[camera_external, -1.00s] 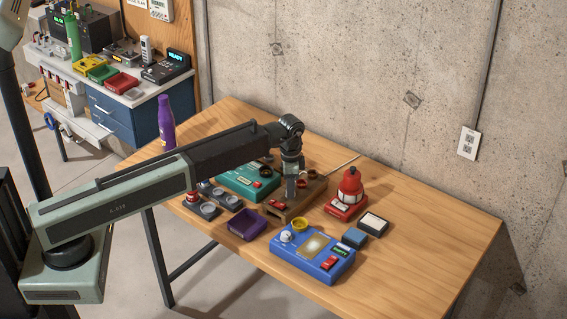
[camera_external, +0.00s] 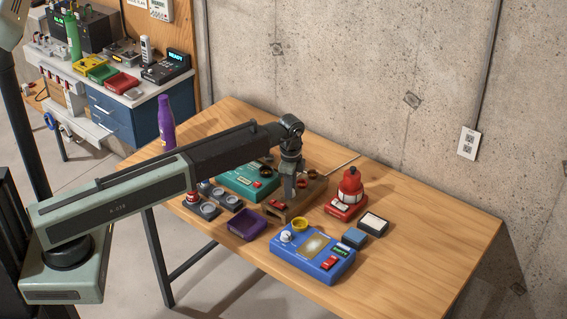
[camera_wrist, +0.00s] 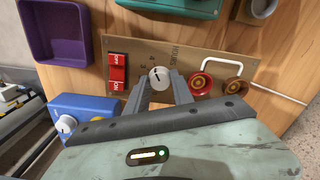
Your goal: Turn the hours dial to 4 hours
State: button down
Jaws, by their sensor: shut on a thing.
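The hours dial (camera_wrist: 159,76) is a small white knob with a dark pointer line on a tan panel (camera_wrist: 140,52) marked with the word HOURS and numerals. The number the line points at is too small to tell for sure. My gripper (camera_wrist: 162,88) is shut on the dial, one finger on each side of it in the wrist view. In the external view, my gripper (camera_external: 289,195) reaches straight down to the brown panel box (camera_external: 312,195) and hides the dial.
On the panel, a red switch (camera_wrist: 118,70) is left of the dial, and a red ring socket (camera_wrist: 201,83) is to its right. Close by are a purple tray (camera_external: 240,230), a blue device (camera_external: 283,263), a teal device (camera_external: 235,180) and a red bottle (camera_external: 350,187). The table's right end is clear.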

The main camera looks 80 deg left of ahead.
jog(key=c, duration=1.1)
grip_release()
jog(key=shift+r, duration=0.1)
notch_tip(320, 180, up, 8)
jog(key=p, duration=0.8)
jog(key=shift+f, duration=0.2)
